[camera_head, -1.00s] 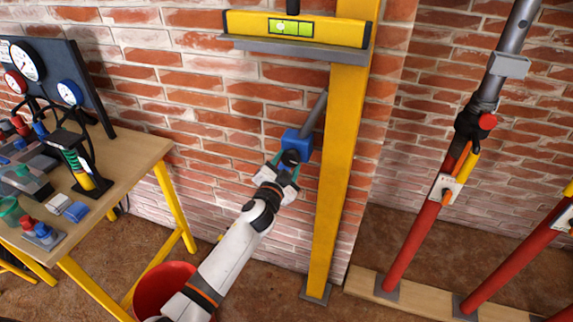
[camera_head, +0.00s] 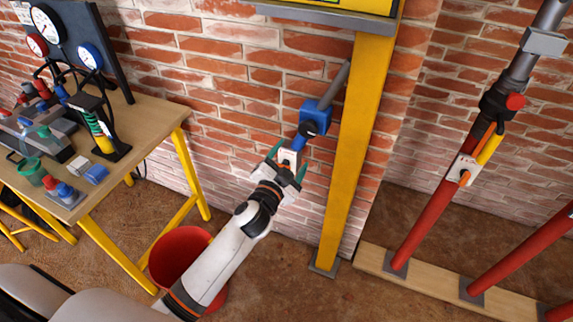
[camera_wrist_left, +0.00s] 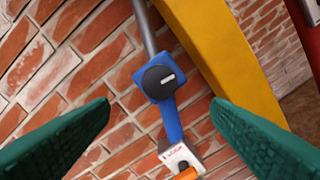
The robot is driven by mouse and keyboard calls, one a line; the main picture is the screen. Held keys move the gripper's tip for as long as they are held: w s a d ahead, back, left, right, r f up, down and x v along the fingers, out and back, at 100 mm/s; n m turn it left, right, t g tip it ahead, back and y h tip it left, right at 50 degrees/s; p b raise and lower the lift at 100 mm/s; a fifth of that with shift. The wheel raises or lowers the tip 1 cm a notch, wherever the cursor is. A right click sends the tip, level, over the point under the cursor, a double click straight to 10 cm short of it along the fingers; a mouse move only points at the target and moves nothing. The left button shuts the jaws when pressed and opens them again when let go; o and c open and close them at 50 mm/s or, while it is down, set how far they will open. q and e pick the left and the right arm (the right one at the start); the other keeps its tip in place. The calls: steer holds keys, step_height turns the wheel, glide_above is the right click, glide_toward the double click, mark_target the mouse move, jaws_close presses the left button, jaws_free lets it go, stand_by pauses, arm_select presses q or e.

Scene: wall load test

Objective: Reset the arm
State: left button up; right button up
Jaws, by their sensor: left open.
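My left arm reaches in from the bottom of the head view, and its gripper (camera_head: 287,172) is open with green fingertips. It is in front of the brick wall, left of the yellow post, just below a blue block with a dark round knob (camera_head: 315,117). In the left wrist view the blue block (camera_wrist_left: 163,80) lies between and beyond the two spread green fingers, apart from them. A blue handle hangs down from it toward a white block with an orange part (camera_wrist_left: 180,158). Nothing is between the fingertips. My right gripper is not in view.
A wooden workbench (camera_head: 155,135) with gauges and small parts stands at the left. A red bucket (camera_head: 180,252) is on the floor beside my arm. The yellow post (camera_head: 352,160) stands close right of the gripper. Red slanted props (camera_head: 434,215) stand farther right.

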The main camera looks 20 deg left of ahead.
arm_select(q)
steer(key=shift+s, duration=1.1)
steer(key=s+a+f+n+g, duration=0.1)
steer(key=s+f+g, duration=0.25)
steer(key=f, duration=0.75)
steer(key=s+f+n+g, duration=0.15)
steer(key=s+f, duration=0.35)
steer(key=f, duration=0.6)
steer(key=s+a+f+g, duration=0.1)
steer(key=s+f+g, duration=0.25)
steer(key=f, duration=0.75)
steer(key=s+f+n+g, duration=0.1)
steer(key=s+f+g, duration=0.1)
steer(key=s+f, duration=0.4)
steer(key=s+f+n+g, duration=0.1)
steer(key=s+f+g, duration=0.2)
steer(key=s, duration=1.4)
steer(key=s+a+f+n+g, duration=0.1)
steer(key=s+f+g, duration=0.2)
steer(key=s+f, duration=0.6)
steer(key=s, duration=0.3)
steer(key=shift+s+f+y+p, duration=0.15)
steer(key=shift+f+y+p, duration=0.15)
steer(key=shift+f, duration=0.05)
steer(key=shift+g, duration=0.25)
